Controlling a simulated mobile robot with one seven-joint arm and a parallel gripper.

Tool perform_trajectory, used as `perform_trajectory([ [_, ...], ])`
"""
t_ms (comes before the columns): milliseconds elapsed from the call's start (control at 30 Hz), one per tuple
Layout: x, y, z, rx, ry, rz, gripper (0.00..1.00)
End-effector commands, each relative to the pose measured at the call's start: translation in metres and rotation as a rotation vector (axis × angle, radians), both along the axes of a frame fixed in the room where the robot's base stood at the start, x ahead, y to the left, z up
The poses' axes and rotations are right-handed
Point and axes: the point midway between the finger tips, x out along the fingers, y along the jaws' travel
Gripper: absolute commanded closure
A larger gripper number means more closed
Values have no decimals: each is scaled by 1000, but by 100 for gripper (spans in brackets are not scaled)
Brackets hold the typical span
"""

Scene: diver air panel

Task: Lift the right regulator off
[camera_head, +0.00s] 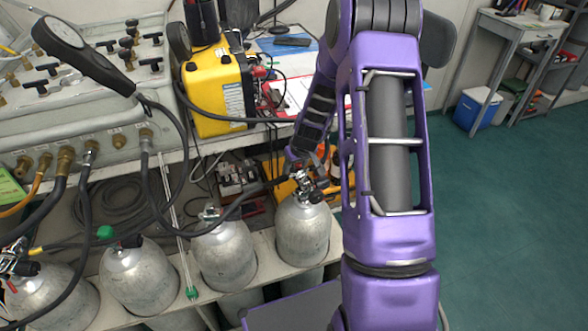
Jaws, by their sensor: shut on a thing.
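The right regulator (313,187), dark with metal parts, is at the valve on top of the rightmost grey cylinder (303,232). A black hose runs from it to the left. My gripper (300,168) reaches down to it from behind my purple arm and is shut on it. The fingertips are small and partly hidden, so the exact grip is unclear. I cannot tell whether the regulator still touches the valve. Another regulator (14,262) is on the leftmost cylinder (48,295).
Two cylinders (223,255) (140,277) stand between these, one with a green knob. Hoses hang from the grey air panel (80,95) across the space above them. A yellow case (217,90) sits on the bench behind. Green floor at right is clear.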

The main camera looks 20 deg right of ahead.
Motion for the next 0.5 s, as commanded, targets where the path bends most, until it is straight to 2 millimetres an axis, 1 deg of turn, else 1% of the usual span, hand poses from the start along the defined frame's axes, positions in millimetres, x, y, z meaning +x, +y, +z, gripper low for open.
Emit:
perform_trajectory([
  [33,1,0,4,-1,-2,1,100],
  [500,1,0,22,-1,-3,0,100],
])
